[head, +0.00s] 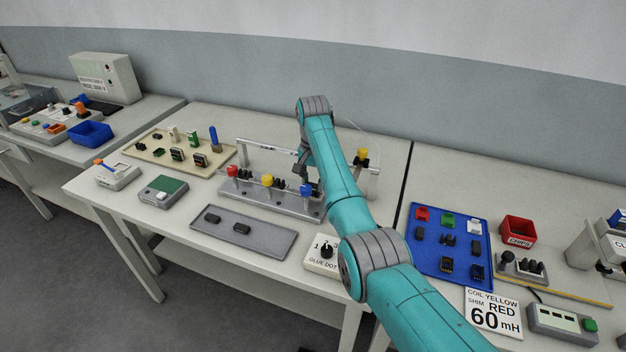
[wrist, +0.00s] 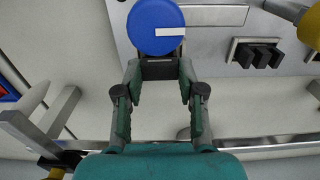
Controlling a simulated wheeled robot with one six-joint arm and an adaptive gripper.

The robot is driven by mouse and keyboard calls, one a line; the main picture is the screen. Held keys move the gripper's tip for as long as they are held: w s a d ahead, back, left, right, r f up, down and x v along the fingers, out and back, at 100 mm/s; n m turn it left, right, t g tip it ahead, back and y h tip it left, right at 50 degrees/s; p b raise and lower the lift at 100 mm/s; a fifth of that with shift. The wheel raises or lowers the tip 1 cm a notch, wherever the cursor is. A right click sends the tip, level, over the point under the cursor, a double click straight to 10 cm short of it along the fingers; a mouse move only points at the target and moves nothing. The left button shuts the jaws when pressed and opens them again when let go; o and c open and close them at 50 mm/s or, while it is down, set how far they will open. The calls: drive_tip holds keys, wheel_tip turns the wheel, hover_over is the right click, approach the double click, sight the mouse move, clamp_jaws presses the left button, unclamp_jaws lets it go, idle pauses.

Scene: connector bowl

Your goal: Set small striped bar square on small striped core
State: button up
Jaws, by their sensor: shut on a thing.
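My gripper (wrist: 159,78) is shut on a small dark bar (wrist: 160,70), which spans crosswise between its fingertips. No stripes can be made out on the bar. In the head view my gripper (head: 306,178) is over the right end of a grey fixture (head: 234,191), close to a blue knob (head: 306,190). In the wrist view the blue knob (wrist: 155,27), with a white mark, is just beyond the bar. A dark three-legged core (wrist: 258,53) sits in the fixture to the right. Whether it is the striped one, and whether another core lies under the bar, I cannot tell.
Red (head: 232,171) and yellow (head: 267,180) knobs stand along the fixture. A metal rail frame (head: 262,146) rises behind it. A grey tray (head: 265,246) with dark bars lies in front. A blue tray (head: 425,264) with parts is on the right table.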

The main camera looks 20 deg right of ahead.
drive_tip(key=o, duration=1.2)
